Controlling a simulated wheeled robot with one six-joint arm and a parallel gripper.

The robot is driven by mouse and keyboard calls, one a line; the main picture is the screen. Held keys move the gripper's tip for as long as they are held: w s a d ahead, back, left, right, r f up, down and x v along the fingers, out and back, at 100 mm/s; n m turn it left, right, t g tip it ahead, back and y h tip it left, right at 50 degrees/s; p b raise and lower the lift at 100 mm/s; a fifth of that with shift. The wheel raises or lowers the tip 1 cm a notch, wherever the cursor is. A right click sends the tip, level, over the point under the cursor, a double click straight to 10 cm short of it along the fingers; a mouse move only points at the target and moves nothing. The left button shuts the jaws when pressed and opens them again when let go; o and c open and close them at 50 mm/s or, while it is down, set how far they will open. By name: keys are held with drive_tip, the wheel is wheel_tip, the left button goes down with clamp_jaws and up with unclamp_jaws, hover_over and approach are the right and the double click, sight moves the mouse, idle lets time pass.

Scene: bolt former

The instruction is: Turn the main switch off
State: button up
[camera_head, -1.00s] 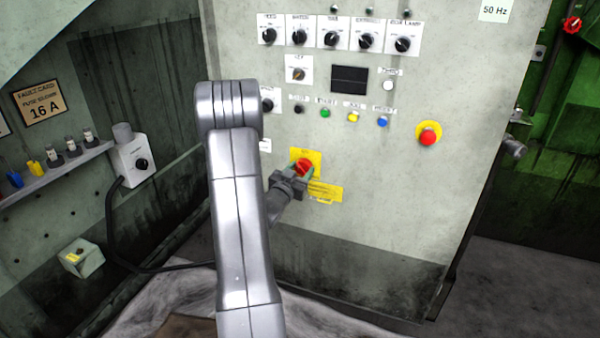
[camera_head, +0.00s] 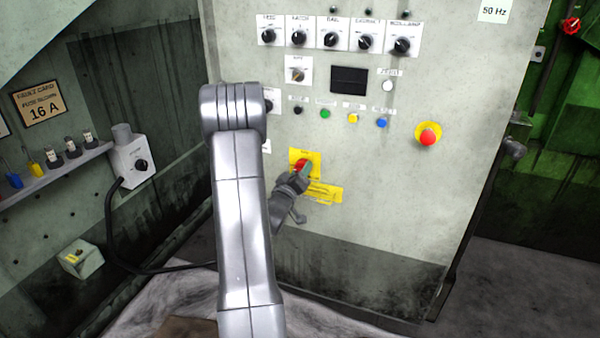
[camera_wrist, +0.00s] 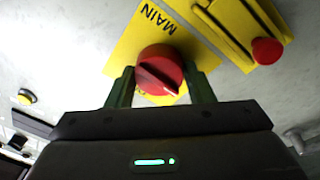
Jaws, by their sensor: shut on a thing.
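The main switch is a red rotary knob (camera_wrist: 160,72) on a yellow plate lettered MAIN (camera_wrist: 150,28). In the head view the knob (camera_head: 301,166) sits low on the grey cabinet front, partly hidden by my gripper. My gripper (camera_wrist: 162,88) is shut on the knob, with one green finger on each side of it. In the head view my gripper (camera_head: 304,173) is rolled over at the plate. In the wrist view a pale mark on the knob points to the lower right of the picture.
A yellow bracket with a red end (camera_wrist: 266,51) is close beside the plate. Above on the cabinet are black selector knobs (camera_head: 333,38), coloured push buttons (camera_head: 353,118) and a red emergency stop (camera_head: 428,138). A socket box (camera_head: 130,162) with a cable stands left.

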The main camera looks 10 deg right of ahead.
drive_tip(key=shift+n, duration=0.5)
drive_tip(key=o, duration=1)
drive_tip(key=shift+c, duration=0.2)
drive_tip(key=shift+s, duration=0.1)
drive_tip(key=p+v, duration=0.1)
drive_tip(key=v, duration=1.2)
drive_tip(key=shift+s+a, duration=0.2)
drive_tip(key=shift+s, duration=0.1)
drive_tip(key=shift+w, duration=0.1)
drive_tip(key=x, duration=1.3)
drive_tip(key=shift+w+d+b, duration=0.2)
drive_tip(key=shift+w+b, duration=0.1)
drive_tip(key=shift+b, duration=0.15)
